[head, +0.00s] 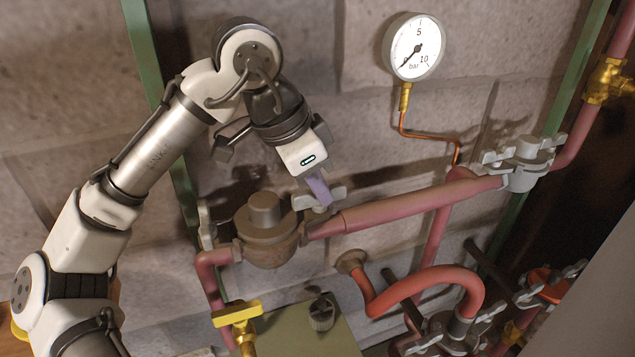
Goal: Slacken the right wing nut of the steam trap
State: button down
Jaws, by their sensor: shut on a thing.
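The steam trap (262,222) is a dull brown round body with a raised cap, set in the reddish pipework at the centre of the head view. Its left wing nut (206,226) is grey and stands on the left side of the body. Its right wing nut (336,194) is grey, with its wings spread to either side, at the body's upper right. My gripper (319,192) reaches down from above, its purplish fingers shut on the right wing nut. The fingers hide the middle of this nut.
A pressure gauge (414,47) hangs on the wall at upper right, its needle low. A pink pipe (410,205) runs right to a grey fitting (524,163) with wing nuts. A yellow-handled valve (238,314) stands below the trap. A red curved hose (425,283) lies at lower right.

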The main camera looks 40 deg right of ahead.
jog(key=n+t, duration=0.2)
jog(key=n, duration=0.3)
jog(key=shift+r, duration=0.1)
jog(key=n, duration=0.2)
jog(key=n+t, duration=0.1)
jog(key=n, duration=0.1)
jog(key=shift+s+n+t, duration=0.1)
jog(key=shift+n+t, duration=0.2)
jog(key=n, duration=0.2)
jog(key=n+t+y, duration=0.1)
jog(key=n, duration=0.1)
jog(key=shift+y, duration=0.3)
jog(key=shift+d+n+t+y, duration=0.1)
jog(key=shift+n+t+y, duration=0.45)
jog(key=shift+n, duration=1.55)
jog(key=shift+y, duration=0.25)
jog(key=c, duration=1.5)
grip_release()
jog(key=shift+o, duration=0.2)
